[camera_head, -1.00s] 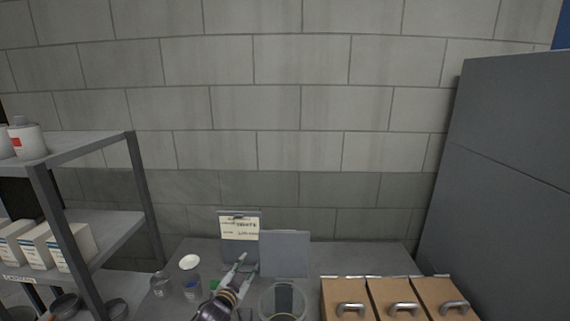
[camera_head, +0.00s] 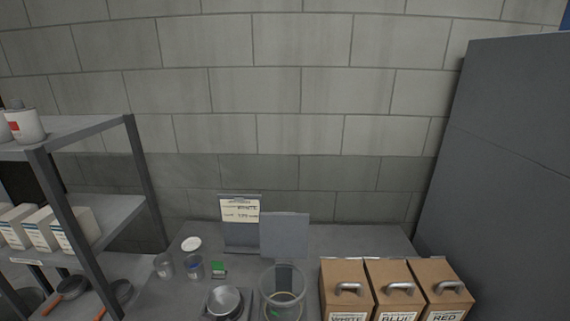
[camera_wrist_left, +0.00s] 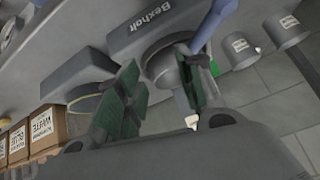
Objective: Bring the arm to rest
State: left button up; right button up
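My left gripper (camera_wrist_left: 158,75) shows in the left wrist view. Its two green-padded fingers stand apart, with no object clearly held between them. Beyond the fingers is a grey scale (camera_wrist_left: 150,28) marked "Bexholt" with a round metal pan. The same scale pan (camera_head: 224,301) shows at the bottom of the head view. Neither gripper is in the head view. The right gripper shows in neither view.
Three brown boxes (camera_head: 346,283) with handles stand at the right of the bench. A clear container (camera_head: 283,285) stands beside the scale. Small cups (camera_head: 194,267) are at the left. A shelf (camera_head: 90,215) and a tall grey panel (camera_head: 515,170) flank the bench.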

pick_arm(q)
jog(key=s+a+n+g, duration=0.1)
jog(key=s+g, duration=0.1)
jog(key=s, duration=0.6)
jog(key=s+a+g, duration=0.2)
jog(key=s+g, duration=0.1)
jog(key=s, duration=0.4)
notch_tip(320, 180, down, 37)
jog(key=s+b, duration=0.2)
jog(key=b, duration=0.3)
jog(key=s+a+f+g+b, duration=0.1)
jog(key=s+a+f+b, duration=0.1)
jog(key=s+f, duration=0.9)
jog(key=s+a+f+g+b, duration=0.1)
jog(key=s+a+f+b, duration=0.2)
jog(key=s+f, duration=0.8)
jog(key=shift+a+f+m, duration=0.3)
jog(key=shift+a+f, duration=0.1)
jog(key=shift+f, duration=1.35)
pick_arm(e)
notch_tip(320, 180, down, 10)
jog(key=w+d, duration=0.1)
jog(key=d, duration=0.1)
pick_arm(q)
jog(key=shift+s+a, duration=0.1)
jog(key=shift+s, duration=0.05)
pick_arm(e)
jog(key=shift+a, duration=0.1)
